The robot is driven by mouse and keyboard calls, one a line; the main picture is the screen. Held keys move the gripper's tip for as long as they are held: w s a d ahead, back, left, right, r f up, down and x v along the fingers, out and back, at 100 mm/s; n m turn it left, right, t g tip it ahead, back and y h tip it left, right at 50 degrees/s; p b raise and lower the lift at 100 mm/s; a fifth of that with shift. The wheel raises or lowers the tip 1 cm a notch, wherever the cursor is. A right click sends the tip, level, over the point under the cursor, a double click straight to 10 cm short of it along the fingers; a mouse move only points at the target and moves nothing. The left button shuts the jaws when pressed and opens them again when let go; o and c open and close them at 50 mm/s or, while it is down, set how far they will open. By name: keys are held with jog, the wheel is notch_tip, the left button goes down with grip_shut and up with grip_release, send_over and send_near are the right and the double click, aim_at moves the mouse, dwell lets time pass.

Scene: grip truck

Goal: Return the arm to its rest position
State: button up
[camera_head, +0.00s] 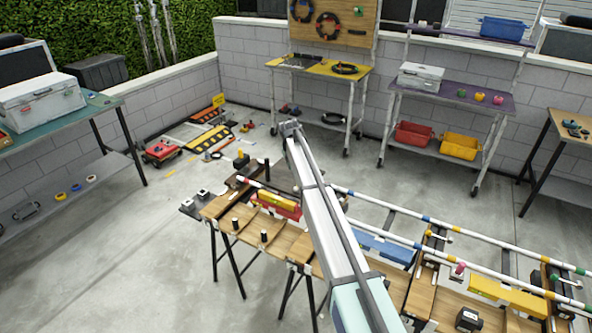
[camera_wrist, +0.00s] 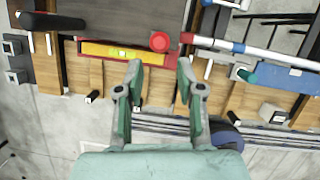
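My gripper (camera_wrist: 160,66) shows in the wrist view with its two green-and-grey fingers spread apart. Nothing is between the fingertips, and the workbench's wooden edge shows through the gap. My arm (camera_head: 325,215) runs across the middle of the head view, from the bottom up over the workbench (camera_head: 288,244). I cannot make out the gripper in the head view. In the wrist view, a yellow spirit level (camera_wrist: 118,52) with red edges lies just up and left of the fingers, and a blue block (camera_wrist: 285,77) lies to the right.
Striped pipes (camera_head: 440,248) run along the workbench's right part. A yellow-topped table (camera_head: 310,68) and a purple-topped cart (camera_head: 440,92) stand at the back wall. A green-topped bench (camera_head: 60,127) is at left. Open concrete floor (camera_head: 130,245) lies left of the workbench.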

jog(key=s+d+f+m+g, duration=0.1)
jog(key=s+d+f+m, duration=0.35)
jog(key=s, duration=0.45)
jog(key=s+d+f+m, duration=0.4)
jog(key=s+d+m, duration=0.15)
jog(key=s, duration=0.25)
jog(key=s+d+f+m+g, duration=0.1)
jog(key=s+d+f+m, duration=0.4)
jog(key=s, duration=0.4)
jog(key=s+d+f+m+g+y, duration=0.1)
jog(key=s+d+f+m, duration=0.15)
jog(key=s+m, duration=0.9)
jog(key=s+d+f+m+g, duration=0.15)
jog(key=s+d+m, duration=0.35)
jog(key=s, duration=1.1)
jog(key=s+f+m+g+b, duration=0.1)
jog(key=s+f+g+b, duration=0.5)
jog(key=s+f, duration=2.1)
jog(key=shift+s+a+b, duration=0.35)
jog(key=shift+s+b, duration=0.45)
jog(key=shift+b, duration=0.35)
